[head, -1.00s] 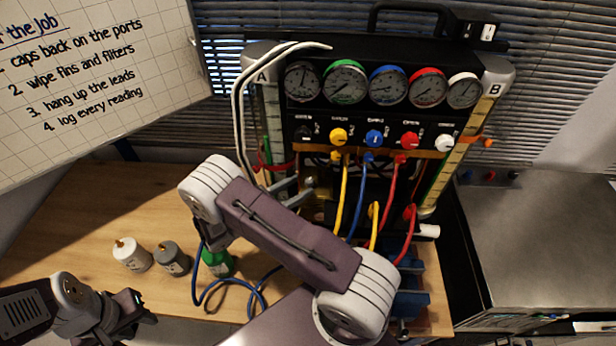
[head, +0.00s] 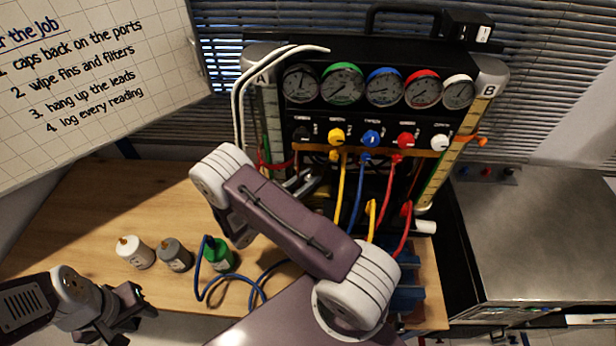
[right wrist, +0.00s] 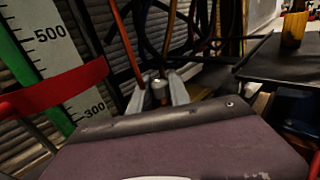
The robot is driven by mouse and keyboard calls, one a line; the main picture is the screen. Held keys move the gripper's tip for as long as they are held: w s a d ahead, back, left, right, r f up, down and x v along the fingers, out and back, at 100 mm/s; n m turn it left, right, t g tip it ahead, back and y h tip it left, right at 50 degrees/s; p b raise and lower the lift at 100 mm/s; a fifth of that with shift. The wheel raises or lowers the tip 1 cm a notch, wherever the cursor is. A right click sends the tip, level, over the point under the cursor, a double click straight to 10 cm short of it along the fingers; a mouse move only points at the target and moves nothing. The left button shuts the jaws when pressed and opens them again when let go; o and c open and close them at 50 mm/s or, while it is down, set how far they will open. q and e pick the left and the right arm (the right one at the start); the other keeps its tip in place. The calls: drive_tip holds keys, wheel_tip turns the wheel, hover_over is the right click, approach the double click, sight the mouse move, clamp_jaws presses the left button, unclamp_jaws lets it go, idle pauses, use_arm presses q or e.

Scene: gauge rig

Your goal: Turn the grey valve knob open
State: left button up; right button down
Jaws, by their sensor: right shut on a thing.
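My right gripper (right wrist: 160,95) reaches in to the lower left part of the gauge rig. In the right wrist view its two grey fingers are shut on a small pale grey round piece, which looks like the grey valve knob (right wrist: 159,88). How far the knob is turned cannot be told. In the head view this gripper (head: 307,185) is mostly hidden behind my right arm, and the knob cannot be made out there. My left gripper (head: 139,304) is open and empty, low at the left over the front edge of the bench.
The rig's panel (head: 375,115) carries several gauges and coloured knobs. Yellow, blue and red hoses (head: 393,190) hang below it. A red strap (right wrist: 55,90) is close left of my right gripper.

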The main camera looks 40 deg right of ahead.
drive_tip(key=n+t+y, duration=0.1)
drive_tip(key=n+t, duration=0.2)
drive_tip(key=t, duration=0.1)
drive_tip(key=shift+t, duration=0.4)
drive_tip(key=c, duration=1.2)
unclamp_jaws()
drive_tip(key=shift+a, duration=0.15)
drive_tip(key=b+v, duration=0.2)
drive_tip(key=v, duration=0.6)
drive_tip(key=shift+s+a, duration=0.25)
drive_tip(key=shift+a, duration=0.1)
drive_tip(key=shift+r, duration=0.1)
